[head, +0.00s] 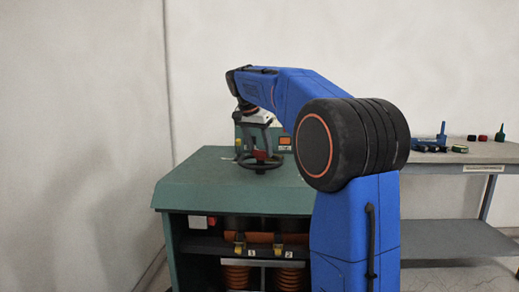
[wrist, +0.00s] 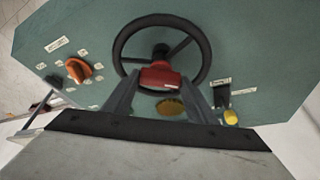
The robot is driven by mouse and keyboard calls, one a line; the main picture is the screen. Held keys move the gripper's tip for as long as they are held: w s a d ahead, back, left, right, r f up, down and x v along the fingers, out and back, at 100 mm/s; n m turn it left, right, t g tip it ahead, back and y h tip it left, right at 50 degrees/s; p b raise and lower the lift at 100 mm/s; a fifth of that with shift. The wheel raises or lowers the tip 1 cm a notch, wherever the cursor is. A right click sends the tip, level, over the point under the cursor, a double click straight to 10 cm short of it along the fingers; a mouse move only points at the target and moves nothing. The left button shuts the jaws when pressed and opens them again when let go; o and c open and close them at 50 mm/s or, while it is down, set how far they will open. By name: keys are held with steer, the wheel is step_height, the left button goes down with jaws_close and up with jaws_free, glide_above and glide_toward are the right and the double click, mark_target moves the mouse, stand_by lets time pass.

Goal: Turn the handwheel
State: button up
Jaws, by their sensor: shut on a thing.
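The black handwheel (wrist: 160,20) lies flat on top of the green cabinet. It has a dark hub, spokes and a red block (wrist: 160,76) at its near side. In the head view the handwheel (head: 262,168) sits below my gripper (head: 258,150), which points down at it. In the wrist view my gripper (wrist: 161,84) has one finger on each side of the red block and is shut on that part of the handwheel. The inner faces of the fingertips are partly hidden.
The green cabinet top (head: 200,180) also carries an orange knob (wrist: 78,71), a brass disc (wrist: 171,106), a black switch (wrist: 222,95) and a yellow knob (wrist: 231,117). A grey workbench (head: 480,152) with several small objects stands at the right.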

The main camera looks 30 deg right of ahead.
steer(key=o, duration=1.5)
steer(key=v, duration=1.7)
steer(key=shift+r, duration=0.25)
steer(key=shift+s, duration=0.1)
steer(key=s+a+f+n+t+y, duration=0.1)
steer(key=s+a+f+n, duration=0.3)
steer(key=s+f, duration=0.8)
steer(key=s+a+f+n+t+y, duration=0.1)
steer(key=s+a+f+n, duration=0.3)
steer(key=s+f, duration=0.8)
steer(key=s+a+f+n+y, duration=0.2)
steer(key=s+f, duration=1)
steer(key=f, duration=0.7)
steer(key=shift+s+a+n+t, duration=0.25)
steer(key=shift+a+n+t, duration=0.15)
steer(key=shift+a+n, duration=0.75)
